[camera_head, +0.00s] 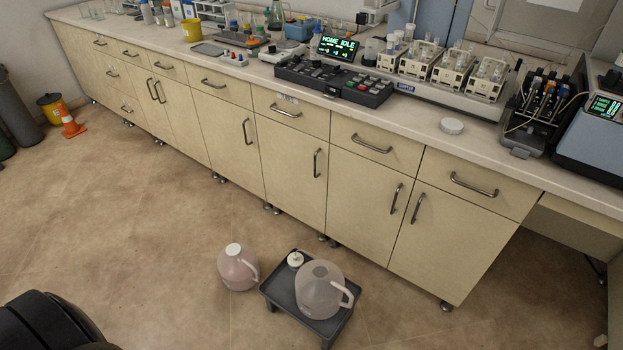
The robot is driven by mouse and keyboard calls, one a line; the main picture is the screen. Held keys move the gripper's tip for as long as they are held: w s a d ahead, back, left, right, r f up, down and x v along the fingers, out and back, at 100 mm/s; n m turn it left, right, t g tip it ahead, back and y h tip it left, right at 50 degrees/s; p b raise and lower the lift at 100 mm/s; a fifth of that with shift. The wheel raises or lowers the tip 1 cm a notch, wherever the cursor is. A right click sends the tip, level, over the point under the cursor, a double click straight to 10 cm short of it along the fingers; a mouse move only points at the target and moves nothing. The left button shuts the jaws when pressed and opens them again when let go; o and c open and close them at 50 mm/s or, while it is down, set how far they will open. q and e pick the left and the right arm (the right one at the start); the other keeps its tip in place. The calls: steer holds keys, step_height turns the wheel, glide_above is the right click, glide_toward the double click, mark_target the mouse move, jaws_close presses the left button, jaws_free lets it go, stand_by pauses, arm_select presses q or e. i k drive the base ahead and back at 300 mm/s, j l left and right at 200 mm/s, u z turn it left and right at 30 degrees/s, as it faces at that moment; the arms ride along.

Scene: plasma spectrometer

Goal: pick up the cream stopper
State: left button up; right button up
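A small cream stopper (295,259) with a knob on top sits on the left back part of a low dark grey stand (277,291) on the floor. Right beside it on the stand is a translucent greyish-pink jug (319,291) with a handle on its right. A pinkish jug (236,271) with a pale cap (233,250) stands on the floor left of the stand. Neither of my grippers is in view.
A long cabinet bench (290,150) with handles runs behind the stand. An orange cone (70,122) stands far left. The floor in front is clear.

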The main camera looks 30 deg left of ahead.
mark_target(295, 260)
steer(key=u, duration=0.95)
